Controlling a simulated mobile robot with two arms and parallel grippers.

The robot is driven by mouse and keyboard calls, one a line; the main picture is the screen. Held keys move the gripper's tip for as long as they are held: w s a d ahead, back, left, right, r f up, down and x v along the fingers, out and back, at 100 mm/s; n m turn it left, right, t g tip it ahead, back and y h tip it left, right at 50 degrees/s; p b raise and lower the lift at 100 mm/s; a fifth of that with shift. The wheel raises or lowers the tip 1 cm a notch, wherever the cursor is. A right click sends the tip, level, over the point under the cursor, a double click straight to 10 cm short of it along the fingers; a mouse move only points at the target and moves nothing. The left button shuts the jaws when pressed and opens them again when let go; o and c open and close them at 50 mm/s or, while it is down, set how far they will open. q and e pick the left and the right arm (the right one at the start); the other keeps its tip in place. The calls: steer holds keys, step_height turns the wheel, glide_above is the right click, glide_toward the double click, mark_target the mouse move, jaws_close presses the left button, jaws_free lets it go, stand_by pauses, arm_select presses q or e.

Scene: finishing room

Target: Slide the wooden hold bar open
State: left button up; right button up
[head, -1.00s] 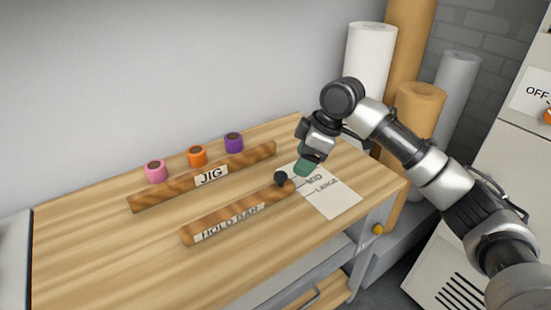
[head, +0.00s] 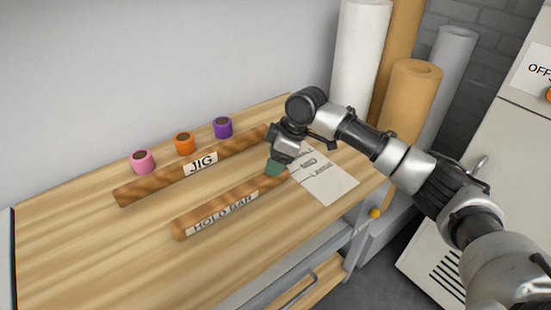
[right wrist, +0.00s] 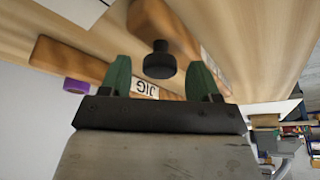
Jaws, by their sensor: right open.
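The wooden hold bar (head: 225,208), labelled HOLD BAR, lies on the workbench in front of the longer jig bar (head: 180,173), with a gap between them. My right gripper (head: 275,167) is at the hold bar's right end and hides the knob in the head view. In the right wrist view, the black knob (right wrist: 160,62) on the hold bar (right wrist: 165,25) shows between the open green fingertips (right wrist: 160,80); I see no contact. The jig bar (right wrist: 75,60) also shows there. My left gripper is not in view.
Pink (head: 143,161), orange (head: 185,143) and purple (head: 223,127) spools stand behind the jig bar. A marked paper sheet (head: 325,182) lies right of the hold bar. Tall rolls (head: 412,105) stand beyond the bench's right end. The front left bench top is clear.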

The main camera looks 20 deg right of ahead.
steer(key=shift+a+f, duration=0.1)
steer(key=shift+f, duration=0.15)
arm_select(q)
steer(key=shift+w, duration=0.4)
